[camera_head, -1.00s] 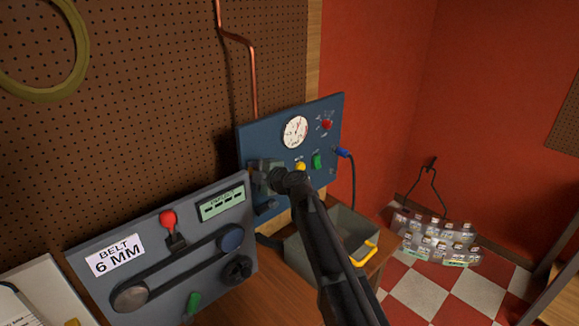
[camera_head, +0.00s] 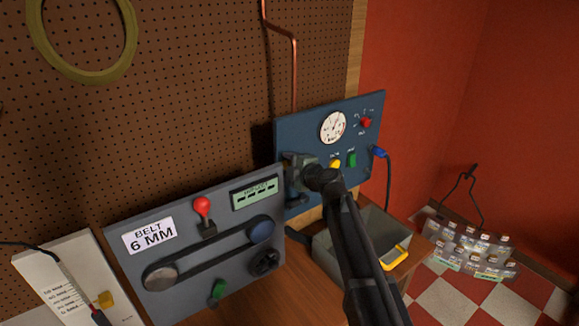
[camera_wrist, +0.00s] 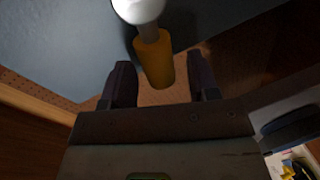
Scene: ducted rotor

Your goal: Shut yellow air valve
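The yellow valve handle (camera_wrist: 155,62) is a short cylinder on a pale metal stem in the wrist view. It lies between the fingers of my open gripper (camera_wrist: 165,85), nearer the left finger, with a clear gap to the right finger.
A grey belt panel (camera_head: 190,295) stands to the left. A grey bin (camera_head: 335,243) sits below my arm.

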